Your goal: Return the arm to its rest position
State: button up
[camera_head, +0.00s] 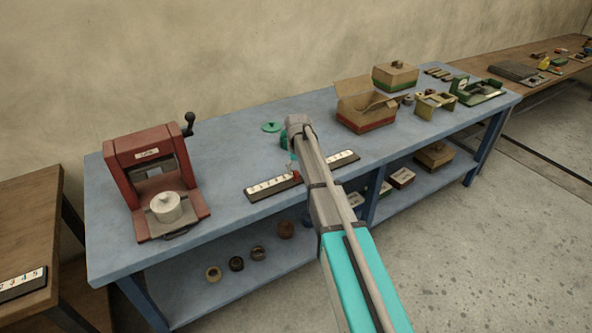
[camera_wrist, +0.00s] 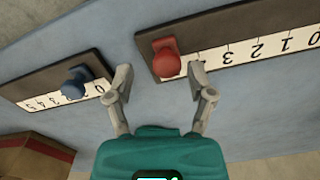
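My arm (camera_head: 330,215) reaches from the bottom of the head view over the blue workbench (camera_head: 225,120). My gripper (camera_wrist: 160,82) shows in the wrist view with its two grey fingers spread apart and nothing held between them. In the head view the arm largely hides the gripper. A red knob (camera_wrist: 167,62) on a dark-backed number strip (camera_wrist: 260,50) lies just beyond the fingertips, near the right one. A blue knob (camera_wrist: 76,82) on a second number strip (camera_wrist: 50,85) lies left of the left finger.
A red press (camera_head: 122,170) with a white cylinder (camera_head: 168,207) stands at the bench's left. Several rolls (camera_head: 236,264) sit on the lower shelf.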

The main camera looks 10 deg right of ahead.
jog(key=shift+s+a, duration=0.1)
jog(key=s+d+r+p, duration=0.1)
jog(key=s+r+p, duration=0.1)
jog(key=s, duration=1.3)
jog(key=s+d+r+m+p, duration=0.1)
jog(key=s+d+r+p, duration=0.1)
jog(key=s, duration=1.3)
jog(key=shift+s+r+p, duration=0.25)
jog(key=shift+r+p, duration=0.4)
dwell(1.2)
